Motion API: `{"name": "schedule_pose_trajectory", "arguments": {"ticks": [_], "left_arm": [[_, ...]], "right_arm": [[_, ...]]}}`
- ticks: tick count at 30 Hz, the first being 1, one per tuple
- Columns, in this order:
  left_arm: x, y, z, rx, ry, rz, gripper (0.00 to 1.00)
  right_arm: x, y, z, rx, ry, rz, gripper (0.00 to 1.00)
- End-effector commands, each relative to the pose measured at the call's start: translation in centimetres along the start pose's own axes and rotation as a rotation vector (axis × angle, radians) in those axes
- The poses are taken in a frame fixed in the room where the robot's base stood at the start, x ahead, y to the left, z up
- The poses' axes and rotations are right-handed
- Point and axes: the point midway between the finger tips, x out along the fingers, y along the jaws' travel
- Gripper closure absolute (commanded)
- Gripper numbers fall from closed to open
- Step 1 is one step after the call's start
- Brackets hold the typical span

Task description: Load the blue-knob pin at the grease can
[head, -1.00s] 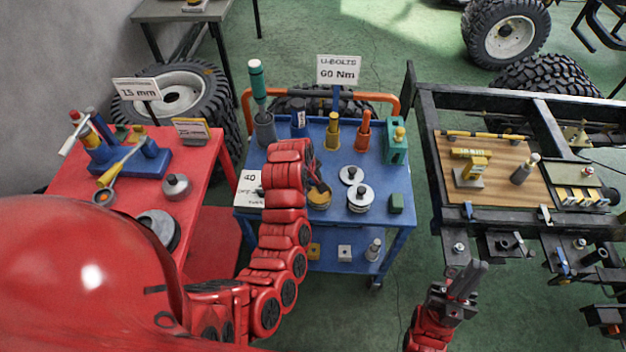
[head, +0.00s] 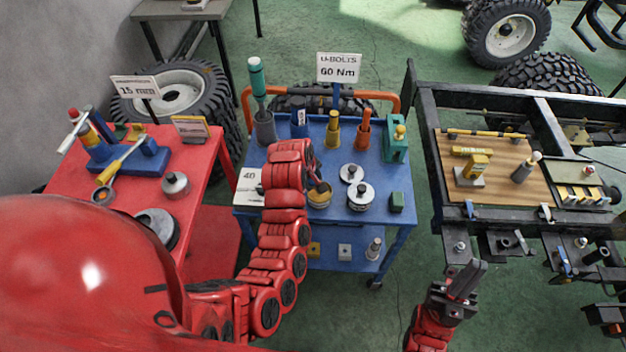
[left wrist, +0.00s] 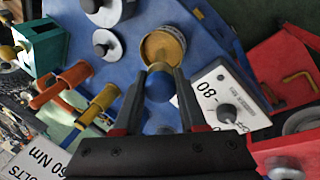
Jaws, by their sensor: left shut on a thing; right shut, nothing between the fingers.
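The grease can (head: 319,201) is a round gold tin on the blue cart's top, with brown grease showing in its open mouth. It also shows in the left wrist view (left wrist: 162,47), just beyond the fingertips. My left gripper (left wrist: 160,76) is shut on the blue-knob pin (left wrist: 158,87); its round blue knob sits between the fingers. The pin's shaft is mostly hidden, and I cannot tell whether its tip touches the grease. In the head view my left arm covers part of the cart. My right gripper (head: 468,277) is shut and empty, in front of the dark frame.
Two silver-lidded tins (head: 360,195) stand right of the can, with a green block (head: 397,202) beyond. Coloured holders (head: 333,132) line the cart's back. A white card (head: 249,187) lies left of my arm. The chassis frame (head: 430,150) stands to the right.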

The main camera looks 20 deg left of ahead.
Motion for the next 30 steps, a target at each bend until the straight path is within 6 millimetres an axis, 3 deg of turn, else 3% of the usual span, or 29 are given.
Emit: {"name": "schedule_pose_trajectory", "arguments": {"ticks": [30], "left_arm": [[0.15, -0.07, 0.04, 0.0, -0.001, -0.001, 1.0]], "right_arm": [[-0.59, -0.03, 0.1, 0.0, 0.0, 0.0, 1.0]]}}
